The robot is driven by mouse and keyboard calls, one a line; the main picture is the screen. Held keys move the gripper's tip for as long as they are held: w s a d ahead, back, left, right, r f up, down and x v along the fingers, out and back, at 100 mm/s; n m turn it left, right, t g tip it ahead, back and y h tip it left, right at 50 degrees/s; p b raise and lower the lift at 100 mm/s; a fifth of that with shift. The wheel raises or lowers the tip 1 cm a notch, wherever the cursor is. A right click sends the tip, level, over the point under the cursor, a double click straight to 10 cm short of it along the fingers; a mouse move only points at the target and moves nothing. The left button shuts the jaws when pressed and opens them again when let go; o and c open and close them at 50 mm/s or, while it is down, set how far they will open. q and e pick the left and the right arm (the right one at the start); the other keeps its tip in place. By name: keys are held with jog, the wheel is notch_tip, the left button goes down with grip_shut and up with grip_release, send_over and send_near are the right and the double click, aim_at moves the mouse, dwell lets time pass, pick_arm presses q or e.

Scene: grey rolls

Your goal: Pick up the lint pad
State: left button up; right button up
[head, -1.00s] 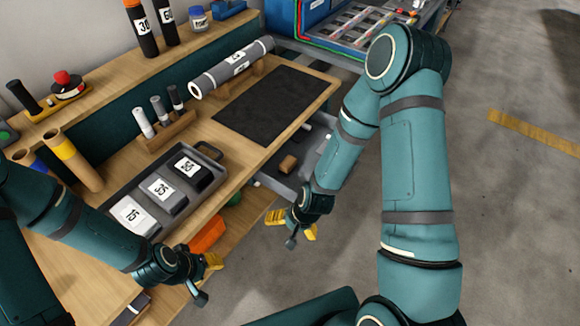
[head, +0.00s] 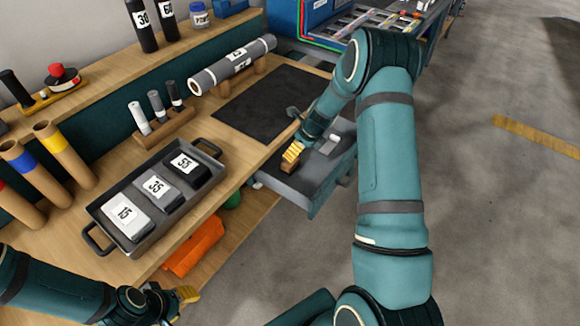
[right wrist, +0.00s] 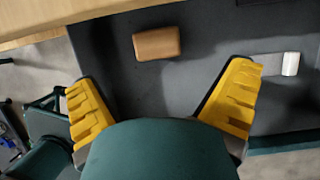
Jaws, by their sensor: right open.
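A small tan-brown block (head: 287,168), which looks like the lint pad, lies in the open grey drawer. In the right wrist view the block (right wrist: 157,43) lies flat, beyond and between my fingertips, apart from both. My right gripper (head: 292,152) is over the drawer with its yellow fingers spread and nothing between them; it also shows in the right wrist view (right wrist: 160,88). In the head view its fingers partly cover the block. My left gripper (head: 186,295) is low at the left over the bench's front; its opening is unclear.
The grey drawer (head: 304,190) juts out under the bench edge. A grey-and-white item (right wrist: 289,63) lies in it, right of the block. A dark mat (head: 262,104) lies on the bench above. A tray (head: 150,235) with numbered blocks stands left. An orange item (head: 196,246) is below.

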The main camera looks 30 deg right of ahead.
aim_at(288, 164)
jog(key=b+x, duration=0.1)
jog(key=x, duration=0.4)
jog(key=shift+f, duration=0.35)
jog(key=x, duration=0.1)
jog(key=b+x, duration=0.1)
jog(key=x, duration=0.2)
jog(key=shift+s+a+f+b, duration=0.1)
jog(key=shift+a+f+b, duration=0.2)
jog(key=shift+f, duration=0.35)
jog(key=c, duration=1.1)
